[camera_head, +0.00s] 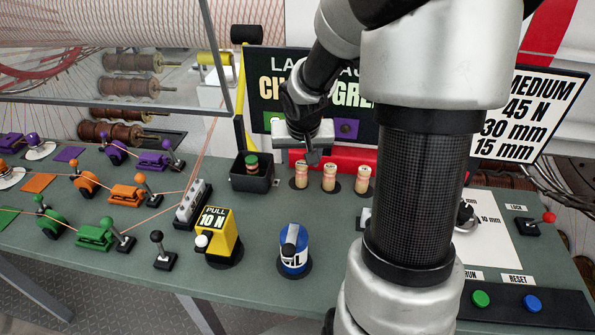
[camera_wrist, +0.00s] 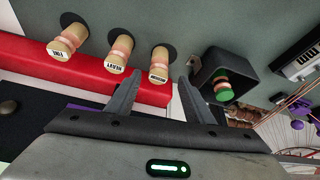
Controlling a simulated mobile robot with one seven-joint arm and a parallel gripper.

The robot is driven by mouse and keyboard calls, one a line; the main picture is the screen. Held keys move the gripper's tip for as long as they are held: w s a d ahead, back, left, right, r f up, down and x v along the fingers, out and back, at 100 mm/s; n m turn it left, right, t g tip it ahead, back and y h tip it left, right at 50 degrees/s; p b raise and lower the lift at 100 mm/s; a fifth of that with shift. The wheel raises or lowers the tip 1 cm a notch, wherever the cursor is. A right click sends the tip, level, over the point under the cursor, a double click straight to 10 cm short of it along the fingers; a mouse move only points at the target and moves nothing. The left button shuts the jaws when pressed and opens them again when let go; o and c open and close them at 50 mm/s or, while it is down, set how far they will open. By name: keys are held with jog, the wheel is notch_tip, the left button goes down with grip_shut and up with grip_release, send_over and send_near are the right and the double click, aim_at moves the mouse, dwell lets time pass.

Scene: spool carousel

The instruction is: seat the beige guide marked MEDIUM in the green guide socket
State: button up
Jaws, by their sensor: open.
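Three beige guides stand in a row on the bench. The wrist view reads the nearest to my gripper as MEDIUM (camera_wrist: 159,65); HEAVY (camera_wrist: 119,52) and FINE (camera_wrist: 67,42) are beside it. In the head view the MEDIUM guide is the left one (camera_head: 301,174). My gripper (camera_wrist: 160,82) is open, its fingers pointing towards the MEDIUM guide, which appears between their tips but not gripped. In the head view my gripper (camera_head: 308,152) is just above and behind it. Green hardware (camera_head: 48,222) stands at front left; I cannot tell which part is the socket.
A black bin (camera_head: 264,185) with a green-ended guide (camera_head: 251,164) inside stands left of the row. A yellow PULL 10 N block (camera_head: 222,238) and a blue-and-white device (camera_head: 293,250) stand in front. A red bar (camera_head: 345,159) runs behind. Thread lines cross the left side.

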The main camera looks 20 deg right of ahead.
aim_at(302, 164)
jog(key=x, duration=0.4)
jog(key=shift+w+d+f+b, duration=0.1)
jog(key=shift+d+f+b, duration=0.1)
jog(key=shift+f+b, duration=0.2)
jog(key=shift+r, duration=0.1)
jog(key=c, duration=1.2)
